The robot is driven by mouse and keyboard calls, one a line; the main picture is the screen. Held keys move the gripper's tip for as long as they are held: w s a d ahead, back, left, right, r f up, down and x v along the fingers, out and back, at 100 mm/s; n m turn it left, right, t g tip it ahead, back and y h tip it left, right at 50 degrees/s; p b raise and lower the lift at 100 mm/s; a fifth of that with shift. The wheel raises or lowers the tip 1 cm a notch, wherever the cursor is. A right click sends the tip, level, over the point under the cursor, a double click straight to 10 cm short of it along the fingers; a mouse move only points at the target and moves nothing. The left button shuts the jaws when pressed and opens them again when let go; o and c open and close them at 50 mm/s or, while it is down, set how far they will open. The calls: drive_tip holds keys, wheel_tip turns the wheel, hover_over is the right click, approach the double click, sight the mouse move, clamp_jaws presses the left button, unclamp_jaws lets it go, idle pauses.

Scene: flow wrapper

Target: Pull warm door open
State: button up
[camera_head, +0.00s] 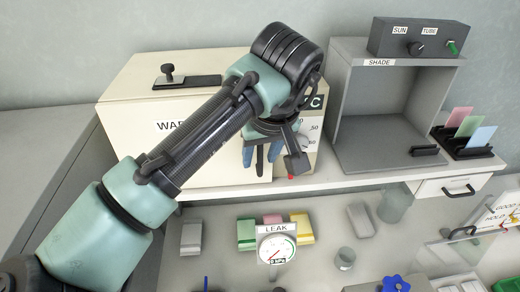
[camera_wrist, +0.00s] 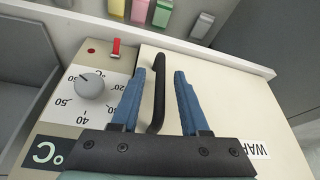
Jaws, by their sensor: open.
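The warm door is the cream front panel of a box lettered "WAR…" (camera_head: 205,165); the rest of the lettering is hidden by my arm. The door looks shut. In the wrist view, the door (camera_wrist: 235,110) appears upside down with a black bar handle (camera_wrist: 159,85). My gripper (camera_head: 261,160) is in front of the right part of the door. Its two blue fingers are apart in the wrist view (camera_wrist: 160,74), with the handle showing between them, nearer the left finger. I cannot tell whether either finger touches the handle.
A temperature dial (camera_wrist: 90,85) and a red switch (camera_wrist: 116,48) sit beside the door. A grey shade box (camera_head: 390,115) stands at right. Below the shelf are a leak gauge (camera_head: 277,245), coloured packs (camera_head: 302,228) and a glass (camera_head: 345,258).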

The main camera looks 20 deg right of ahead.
drive_tip(key=shift+w+f, duration=0.1)
drive_tip(key=shift+f, duration=0.05)
drive_tip(key=shift+c, duration=0.6)
clamp_jaws()
idle(0.8)
